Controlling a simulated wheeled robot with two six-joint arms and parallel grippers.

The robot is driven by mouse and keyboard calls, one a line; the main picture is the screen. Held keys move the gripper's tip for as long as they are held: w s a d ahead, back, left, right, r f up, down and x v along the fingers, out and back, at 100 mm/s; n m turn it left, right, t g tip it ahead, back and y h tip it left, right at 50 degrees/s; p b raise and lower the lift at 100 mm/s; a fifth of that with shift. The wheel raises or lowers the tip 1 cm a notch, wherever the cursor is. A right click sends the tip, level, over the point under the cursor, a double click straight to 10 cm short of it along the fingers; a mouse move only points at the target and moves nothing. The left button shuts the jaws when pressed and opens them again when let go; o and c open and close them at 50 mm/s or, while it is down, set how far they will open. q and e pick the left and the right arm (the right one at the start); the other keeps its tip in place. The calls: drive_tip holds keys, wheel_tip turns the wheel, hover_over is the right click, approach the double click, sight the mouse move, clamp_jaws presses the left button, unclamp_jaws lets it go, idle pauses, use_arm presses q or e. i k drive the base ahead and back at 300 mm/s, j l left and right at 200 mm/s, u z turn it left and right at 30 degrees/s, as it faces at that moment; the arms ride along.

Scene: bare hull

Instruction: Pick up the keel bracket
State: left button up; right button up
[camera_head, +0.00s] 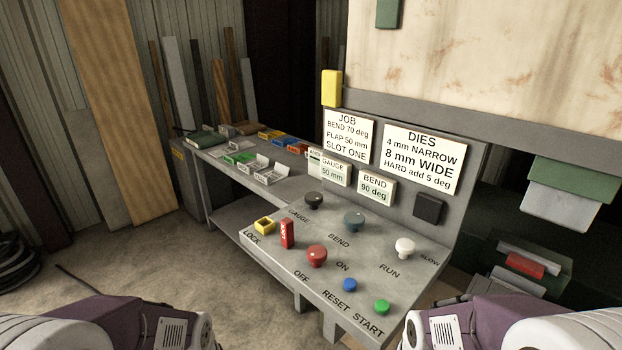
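I cannot pick out a keel bracket for sure in the head view. Several small parts and trays lie on the long bench (222,165) at the left, too small to tell apart. A metal piece with a red block (525,264) sits low at the right by the machine, partly cut off by shadow. Purple and white parts of my two arms show at the bottom left and bottom right corners. Neither gripper's fingers are in the picture.
A sloped control panel (335,258) with knobs and buttons stands in front of me. Signs about job (349,136) and dies (423,158) are above it. Boards lean on the back wall. A black coil (17,262) lies at far left. The floor at left is mostly clear.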

sight(271, 177)
drive_tip(key=u, duration=0.85)
drive_tip(key=i+j+u, duration=0.15)
drive_tip(key=i+u, duration=0.15)
drive_tip(key=i, duration=0.15)
drive_tip(key=i+u, duration=0.3)
drive_tip(key=i, duration=0.2)
drive_tip(key=i+z, duration=0.2)
drive_tip(key=i, duration=0.35)
drive_tip(key=i+z, duration=0.2)
drive_tip(key=i, duration=0.35)
drive_tip(key=i+j+z, duration=0.2)
drive_tip(key=i, duration=0.35)
drive_tip(key=i+j+z, duration=0.15)
drive_tip(key=i, duration=0.35)
drive_tip(key=i+j+z, duration=0.2)
drive_tip(key=i+j, duration=0.2)
drive_tip(key=i+l+z, duration=0.1)
drive_tip(key=i+z, duration=0.7)
drive_tip(key=i, duration=0.15)
drive_tip(key=i+j+z, duration=0.25)
drive_tip(key=i+z, duration=0.2)
drive_tip(key=z, duration=3)
